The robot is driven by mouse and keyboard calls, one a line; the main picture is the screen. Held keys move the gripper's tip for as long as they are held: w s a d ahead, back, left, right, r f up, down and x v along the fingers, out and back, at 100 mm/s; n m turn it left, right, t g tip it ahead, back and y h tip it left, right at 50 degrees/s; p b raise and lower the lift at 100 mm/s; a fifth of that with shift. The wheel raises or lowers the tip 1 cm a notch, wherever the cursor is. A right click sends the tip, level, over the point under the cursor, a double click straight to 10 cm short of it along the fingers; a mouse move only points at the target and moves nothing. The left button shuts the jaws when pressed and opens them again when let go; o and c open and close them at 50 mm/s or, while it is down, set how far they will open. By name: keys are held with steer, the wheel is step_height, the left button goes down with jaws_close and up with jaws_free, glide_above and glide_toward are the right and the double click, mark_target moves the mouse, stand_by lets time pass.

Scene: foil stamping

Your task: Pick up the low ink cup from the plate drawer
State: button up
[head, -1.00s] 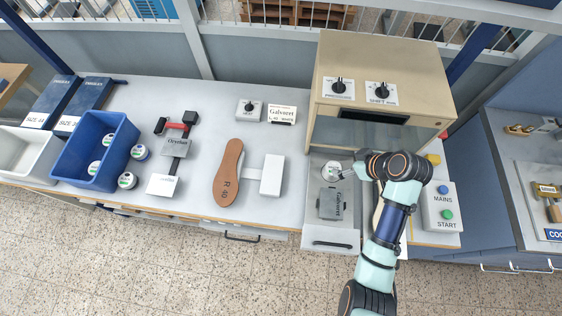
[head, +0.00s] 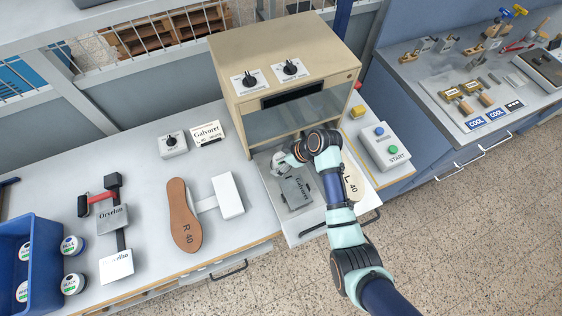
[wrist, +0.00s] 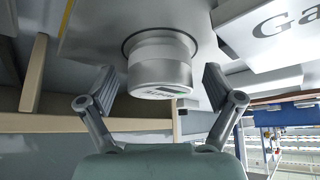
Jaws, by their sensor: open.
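The low ink cup (wrist: 160,68) is a short grey metal cylinder with a small label on its facing end. It sits in a round recess of the plate drawer (head: 306,231), which is pulled out below the beige machine. In the wrist view my gripper (wrist: 159,84) is open, with one finger on each side of the cup and visible gaps between. In the head view my gripper (head: 290,159) is low at the drawer's back left and partly hides the cup (head: 279,158).
A grey Galvoret plate (head: 297,190) lies beside the cup in the drawer. A pale L 40 insole (head: 351,182) lies right of it, partly behind my arm. The machine housing (head: 232,85) rises close behind. A button box (head: 384,147) stands to the right.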

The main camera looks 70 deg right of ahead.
mark_target(281, 159)
steer(key=c, duration=1.4)
step_height(281, 159, up, 20)
steer(key=p, duration=0.3)
steer(key=shift+c, duration=0.2)
